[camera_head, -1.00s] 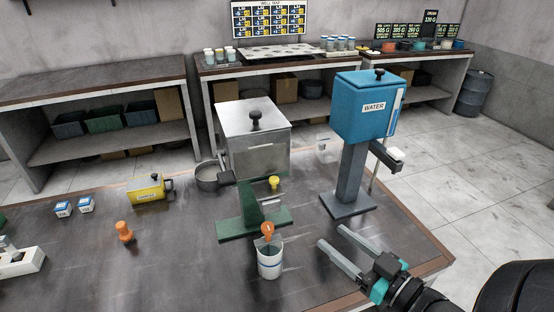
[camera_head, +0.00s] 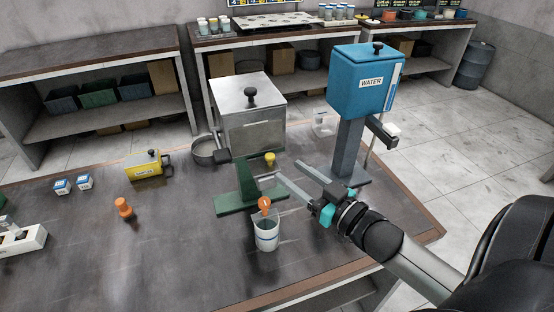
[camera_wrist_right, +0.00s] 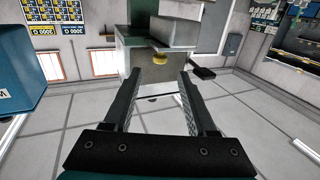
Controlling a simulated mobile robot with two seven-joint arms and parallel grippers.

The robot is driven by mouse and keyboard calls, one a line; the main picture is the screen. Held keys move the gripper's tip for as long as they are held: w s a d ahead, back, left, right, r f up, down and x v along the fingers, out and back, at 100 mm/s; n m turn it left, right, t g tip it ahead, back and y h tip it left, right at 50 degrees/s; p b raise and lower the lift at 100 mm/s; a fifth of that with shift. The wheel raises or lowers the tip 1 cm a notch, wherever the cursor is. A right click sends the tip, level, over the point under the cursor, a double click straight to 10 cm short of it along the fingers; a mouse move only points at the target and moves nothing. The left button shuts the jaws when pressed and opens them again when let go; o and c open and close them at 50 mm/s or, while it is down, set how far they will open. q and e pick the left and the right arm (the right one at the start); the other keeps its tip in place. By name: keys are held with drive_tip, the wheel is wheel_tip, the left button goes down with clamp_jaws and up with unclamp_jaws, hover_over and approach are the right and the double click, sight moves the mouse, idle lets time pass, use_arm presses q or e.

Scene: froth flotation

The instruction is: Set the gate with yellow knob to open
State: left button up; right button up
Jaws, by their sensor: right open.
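The yellow knob (camera_head: 270,159) sits on the front of the metal flotation cell (camera_head: 251,125), above the green stand (camera_head: 236,203). In the right wrist view the two fingers (camera_wrist_right: 158,84) are spread. A grey bar links the knob area to the stand; the gate itself is hard to make out. My left gripper is not in view.
A white cup (camera_head: 267,235) with an orange-topped item (camera_head: 264,206) stands below the knob. The blue water tank (camera_head: 365,85) on its column is right of the cell. A pan (camera_head: 207,151) and yellow box (camera_head: 144,166) lie left.

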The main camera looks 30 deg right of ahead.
sight(273, 159)
drive_tip(key=shift+w+a, duration=0.25)
drive_tip(key=shift+w, duration=1.2)
drive_tip(key=shift+w+a, duration=0.2)
drive_tip(key=shift+w, duration=1.25)
clamp_jaws()
